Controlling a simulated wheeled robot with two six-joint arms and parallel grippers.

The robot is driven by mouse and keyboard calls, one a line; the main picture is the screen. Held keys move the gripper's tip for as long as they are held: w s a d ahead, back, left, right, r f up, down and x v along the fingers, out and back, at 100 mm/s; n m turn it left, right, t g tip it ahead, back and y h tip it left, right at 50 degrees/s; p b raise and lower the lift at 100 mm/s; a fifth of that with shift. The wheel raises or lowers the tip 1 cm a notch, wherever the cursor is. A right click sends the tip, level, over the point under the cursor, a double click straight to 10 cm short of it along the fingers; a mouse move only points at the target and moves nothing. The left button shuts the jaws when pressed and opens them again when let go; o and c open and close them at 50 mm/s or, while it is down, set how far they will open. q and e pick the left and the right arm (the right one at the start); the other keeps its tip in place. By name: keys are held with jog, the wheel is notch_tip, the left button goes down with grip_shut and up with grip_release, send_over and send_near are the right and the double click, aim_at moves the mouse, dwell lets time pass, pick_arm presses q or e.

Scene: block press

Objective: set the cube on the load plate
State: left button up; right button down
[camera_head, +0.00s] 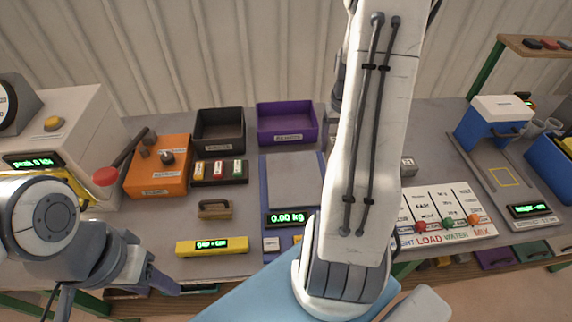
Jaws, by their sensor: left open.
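A small grey cube (408,166) sits on the grey table just right of my right arm, which partly hides the table around it. No plate is labelled as the load plate. A flat grey plate (294,178) lies on the blue scale in the middle, empty where it shows, with a 0.00 kg display. A yellow square (502,177) marks an empty spot on the slide of the blue-and-white device at right. My left gripper (150,276) is open and empty at the table's front left edge, far from the cube. My right gripper is out of view.
Black (220,130) and purple (287,123) trays stand at the back, beside an orange box (160,172). A brown-handled block (215,209) and yellow gauge (212,246) lie in front. A button panel (445,214) sits right. The machine reading "peak 0 kN" (60,130) is left.

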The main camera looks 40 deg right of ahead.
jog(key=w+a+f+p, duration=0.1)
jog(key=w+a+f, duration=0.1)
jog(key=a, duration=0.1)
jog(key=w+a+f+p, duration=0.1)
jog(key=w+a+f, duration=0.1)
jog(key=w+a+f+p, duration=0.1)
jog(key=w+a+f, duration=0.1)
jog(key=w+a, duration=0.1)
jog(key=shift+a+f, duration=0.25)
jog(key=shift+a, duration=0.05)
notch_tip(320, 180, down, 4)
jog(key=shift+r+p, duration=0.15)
jog(key=shift+p, duration=0.65)
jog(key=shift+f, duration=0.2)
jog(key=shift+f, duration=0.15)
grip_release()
